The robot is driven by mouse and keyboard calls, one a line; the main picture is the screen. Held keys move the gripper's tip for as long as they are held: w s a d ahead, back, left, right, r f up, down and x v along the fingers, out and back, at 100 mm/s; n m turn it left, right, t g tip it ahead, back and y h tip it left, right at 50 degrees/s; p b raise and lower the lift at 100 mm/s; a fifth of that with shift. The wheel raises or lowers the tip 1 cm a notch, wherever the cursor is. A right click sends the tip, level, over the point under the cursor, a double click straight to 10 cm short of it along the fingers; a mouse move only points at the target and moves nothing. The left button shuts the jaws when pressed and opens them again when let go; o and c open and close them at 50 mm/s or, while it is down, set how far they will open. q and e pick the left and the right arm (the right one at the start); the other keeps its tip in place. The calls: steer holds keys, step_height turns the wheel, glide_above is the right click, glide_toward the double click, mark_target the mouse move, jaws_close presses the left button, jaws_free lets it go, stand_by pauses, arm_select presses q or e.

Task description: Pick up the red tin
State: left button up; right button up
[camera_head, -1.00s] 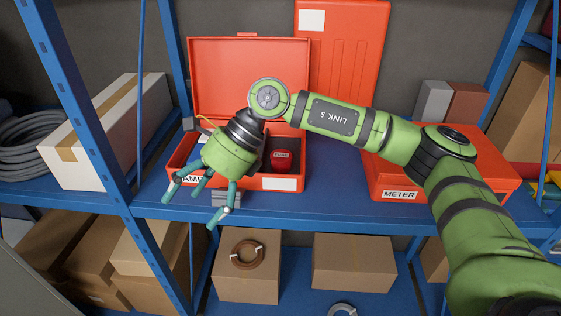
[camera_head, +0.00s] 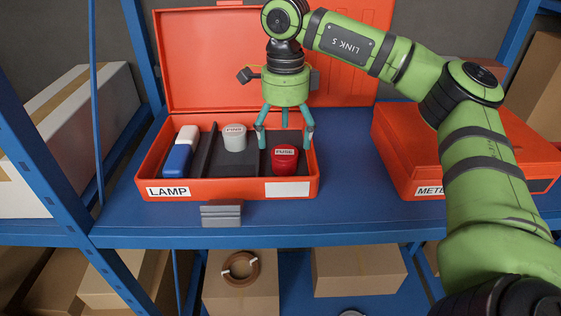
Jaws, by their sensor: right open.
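The red tin (camera_head: 285,160), with a FUSE label on its top, stands in the right compartment of the open orange box (camera_head: 220,192) marked LAMP. My right gripper (camera_head: 284,138) hangs over the right part of this box with its teal fingers pointing down and spread. It is open and holds nothing. Its fingertips show just above and behind the tin in the picture; I cannot tell the exact gap. A pale round tin (camera_head: 235,138) marked PINS and a blue and white item (camera_head: 180,152) sit in the compartments to the left. My left gripper is not in view.
The box's raised lid (camera_head: 205,70) stands behind the gripper. A closed orange box (camera_head: 405,160) marked METER is to the right, partly behind my arm. A grey block (camera_head: 221,214) sits at the blue shelf's (camera_head: 330,220) front edge. A blue post (camera_head: 50,170) rises at left.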

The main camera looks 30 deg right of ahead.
mark_target(285, 152)
steer(key=shift+f, duration=0.4)
steer(key=shift+w+d+f+p, duration=0.1)
steer(key=shift+f+p, duration=0.45)
steer(key=shift+f, duration=0.05)
steer(key=shift+w+d+f+p, duration=0.1)
steer(key=shift+f+p, duration=0.45)
step_height(285, 152, down, 3)
steer(key=shift+r+p, duration=0.1)
steer(key=shift+p, duration=0.2)
steer(key=c, duration=1.4)
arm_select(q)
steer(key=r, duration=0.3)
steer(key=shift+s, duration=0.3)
